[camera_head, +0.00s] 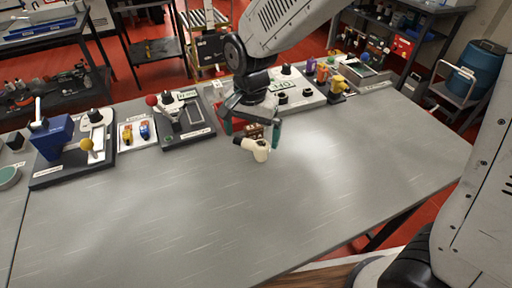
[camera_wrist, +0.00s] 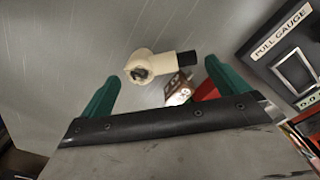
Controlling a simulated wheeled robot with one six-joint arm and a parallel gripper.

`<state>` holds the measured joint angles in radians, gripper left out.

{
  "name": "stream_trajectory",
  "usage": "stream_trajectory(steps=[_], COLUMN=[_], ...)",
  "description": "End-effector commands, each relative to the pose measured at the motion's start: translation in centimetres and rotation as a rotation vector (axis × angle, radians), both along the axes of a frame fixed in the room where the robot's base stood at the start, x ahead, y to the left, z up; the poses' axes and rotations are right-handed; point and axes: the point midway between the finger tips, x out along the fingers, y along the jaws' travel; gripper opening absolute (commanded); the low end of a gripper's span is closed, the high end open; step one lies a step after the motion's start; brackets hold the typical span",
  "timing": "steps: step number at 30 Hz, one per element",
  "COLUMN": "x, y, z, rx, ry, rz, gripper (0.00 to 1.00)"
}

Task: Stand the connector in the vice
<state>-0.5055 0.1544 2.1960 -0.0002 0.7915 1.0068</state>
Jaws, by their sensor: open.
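The connector is most likely the cream elbow-shaped piece (camera_head: 258,151) with a black end, near the middle of the bench. It also shows in the wrist view (camera_wrist: 146,64), just beyond the fingertips, with its round opening facing the camera. My gripper (camera_head: 252,132) is open and empty above and behind it, its green fingers (camera_wrist: 161,80) spread apart. A small brown block (camera_head: 255,131) with a red part sits just behind the connector, partly hidden by my gripper. It may be the vice; I cannot tell whether the connector touches it.
A board with a blue press (camera_head: 52,138) stands at the left. A yellow item (camera_head: 338,84) stands farther right. The bench's front and right are clear.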

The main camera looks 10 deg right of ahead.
Motion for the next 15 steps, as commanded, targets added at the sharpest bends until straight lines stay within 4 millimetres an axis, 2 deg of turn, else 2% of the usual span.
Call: stream_trajectory(steps=[3, 6, 14, 15], x=[-0.1, -0.1, -0.1, -0.1], y=[0.2, 0.1, 0.1, 0.1], z=[-1.9, -2.8, -3.0, -3.0], rx=[-0.002, -0.001, 0.0, 0.0], ry=[0.003, 0.002, 0.0, 0.0], rz=[0.001, 0.0, 0.001, 0.001], gripper=[1.0, 1.0, 1.0, 0.92])
